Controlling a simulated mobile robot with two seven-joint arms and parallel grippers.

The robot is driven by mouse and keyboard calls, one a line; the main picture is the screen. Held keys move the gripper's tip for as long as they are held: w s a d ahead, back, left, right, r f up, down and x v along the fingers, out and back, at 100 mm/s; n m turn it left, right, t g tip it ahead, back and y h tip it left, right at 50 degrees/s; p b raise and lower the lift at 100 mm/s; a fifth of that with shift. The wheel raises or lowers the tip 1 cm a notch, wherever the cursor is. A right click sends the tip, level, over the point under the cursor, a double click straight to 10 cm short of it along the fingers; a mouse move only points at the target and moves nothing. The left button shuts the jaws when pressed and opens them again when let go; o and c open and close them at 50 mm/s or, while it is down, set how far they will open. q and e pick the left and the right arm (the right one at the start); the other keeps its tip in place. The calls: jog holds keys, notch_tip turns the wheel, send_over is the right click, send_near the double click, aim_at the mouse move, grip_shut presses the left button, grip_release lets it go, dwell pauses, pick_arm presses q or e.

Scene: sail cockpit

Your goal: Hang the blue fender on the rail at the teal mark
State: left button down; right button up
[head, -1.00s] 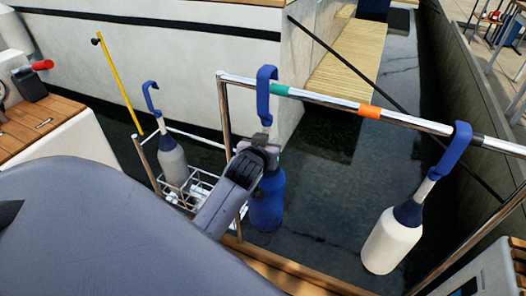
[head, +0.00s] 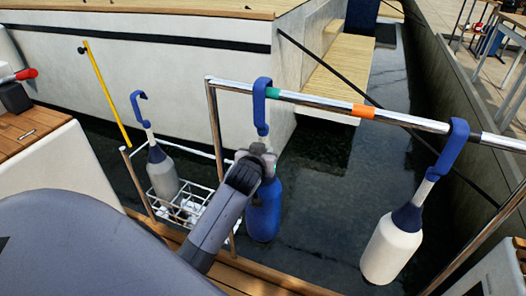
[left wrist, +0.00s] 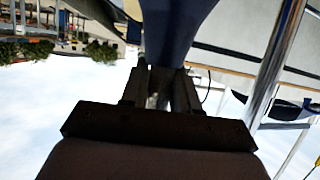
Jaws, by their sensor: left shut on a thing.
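The blue fender (head: 264,212) hangs upright with its blue hook (head: 261,100) at the rail (head: 320,103), near its left end. The hook's top shows above the rail; I cannot tell whether it bears on it. The teal mark (head: 276,95) is on the rail right beside the hook, partly covered by it. My left gripper (head: 265,158) is shut on the fender's neck, just above the blue body. In the left wrist view my left gripper (left wrist: 158,92) has dark fingers around the neck below the dark blue fender part (left wrist: 175,30). My right gripper is not in view.
A white fender (head: 390,248) hangs by a blue hook farther right on the rail, past an orange mark (head: 362,111). A grey fender (head: 162,176) stands in a wire basket (head: 185,207) at left. A yellow pole (head: 104,92) leans behind. Dark water lies below.

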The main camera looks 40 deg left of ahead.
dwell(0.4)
pick_arm(q)
jog(key=c, duration=0.8)
grip_release()
jog(key=shift+f, duration=0.25)
jog(key=shift+p+v, duration=0.75)
jog(key=shift+v, duration=2.9)
jog(key=s+d+f+m+g+h, duration=0.1)
jog(key=s+d+f+m+h, duration=0.25)
jog(key=s+d+f, duration=0.45)
jog(key=s+d+f+m+g+h, duration=0.1)
jog(key=s+d+f+m+h, duration=0.25)
jog(key=s+d+f, duration=0.55)
jog(key=s+a+r+p, duration=0.1)
jog(key=r+p, duration=0.3)
jog(key=a+r+p, duration=0.1)
jog(key=r+p, duration=0.4)
jog(key=s+a+r+p, duration=0.1)
jog(key=r+p, duration=0.3)
jog(key=p, duration=0.1)
jog(key=shift+s+a+r, duration=0.15)
jog(key=shift+s+r, duration=0.05)
jog(key=shift+s, duration=0.1)
